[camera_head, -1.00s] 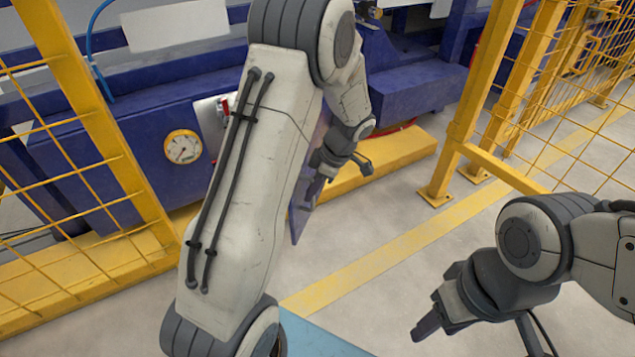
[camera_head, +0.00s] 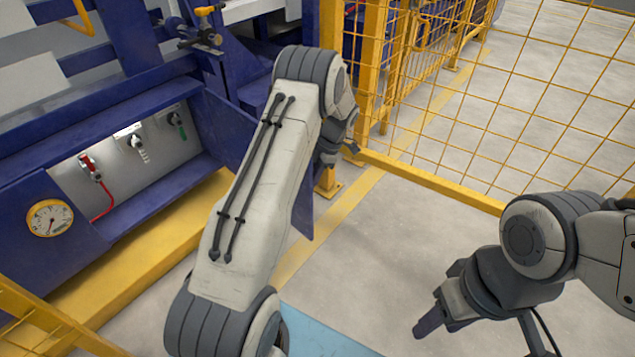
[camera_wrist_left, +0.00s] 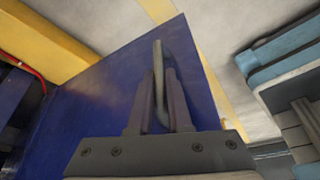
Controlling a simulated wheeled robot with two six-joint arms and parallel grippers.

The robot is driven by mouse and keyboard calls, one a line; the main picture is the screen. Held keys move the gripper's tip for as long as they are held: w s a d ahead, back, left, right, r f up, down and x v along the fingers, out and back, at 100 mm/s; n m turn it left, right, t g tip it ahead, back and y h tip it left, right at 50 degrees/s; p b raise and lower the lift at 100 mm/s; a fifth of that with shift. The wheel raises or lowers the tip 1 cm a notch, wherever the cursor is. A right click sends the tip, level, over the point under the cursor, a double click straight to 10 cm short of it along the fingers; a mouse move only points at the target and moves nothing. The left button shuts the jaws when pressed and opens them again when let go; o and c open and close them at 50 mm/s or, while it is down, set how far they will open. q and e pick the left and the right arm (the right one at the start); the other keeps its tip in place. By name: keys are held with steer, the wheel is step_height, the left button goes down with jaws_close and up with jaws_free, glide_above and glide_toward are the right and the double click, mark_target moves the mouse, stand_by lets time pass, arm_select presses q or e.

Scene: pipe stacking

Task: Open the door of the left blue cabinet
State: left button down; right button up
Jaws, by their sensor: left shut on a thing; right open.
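The blue cabinet (camera_head: 70,268) stands at the left of the head view. Its front is open, showing a pale inner panel (camera_head: 112,178). Its blue door (camera_head: 222,130) is swung outward, partly hidden behind my left arm. The door fills the middle of the left wrist view (camera_wrist_left: 100,98). My left gripper (camera_wrist_left: 160,98) is shut on the door's metal handle (camera_wrist_left: 158,62), with a finger on each side. In the head view that grip is mostly hidden by my arm. My right gripper (camera_head: 428,322) is open and empty at the lower right, away from the door.
Inside the cabinet are a red connector with a hose (camera_head: 92,172), a white one (camera_head: 135,143) and a green one (camera_head: 177,122). A round gauge (camera_head: 50,218) is on the front. A yellow mesh fence (camera_head: 520,95) stands behind and right. Grey floor (camera_head: 370,260) is clear between my arms.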

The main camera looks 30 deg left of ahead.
arm_select(q)
steer(key=shift+w+a, duration=0.15)
steer(key=shift+w, duration=0.9)
arm_select(e)
steer(key=shift+w+a+r, duration=0.15)
steer(key=shift+w+r, duration=0.05)
steer(key=shift+w, duration=0.3)
arm_select(q)
steer(key=c, duration=0.9)
jaws_free()
steer(key=shift+o, duration=0.2)
steer(key=shift+d, duration=0.25)
arm_select(e)
steer(key=shift+a, duration=0.1)
arm_select(q)
steer(key=p+v, duration=0.5)
steer(key=v, duration=0.5)
steer(key=shift+d+r, duration=0.15)
steer(key=shift+r, duration=0.05)
arm_select(e)
step_height(320, 180, up, 5)
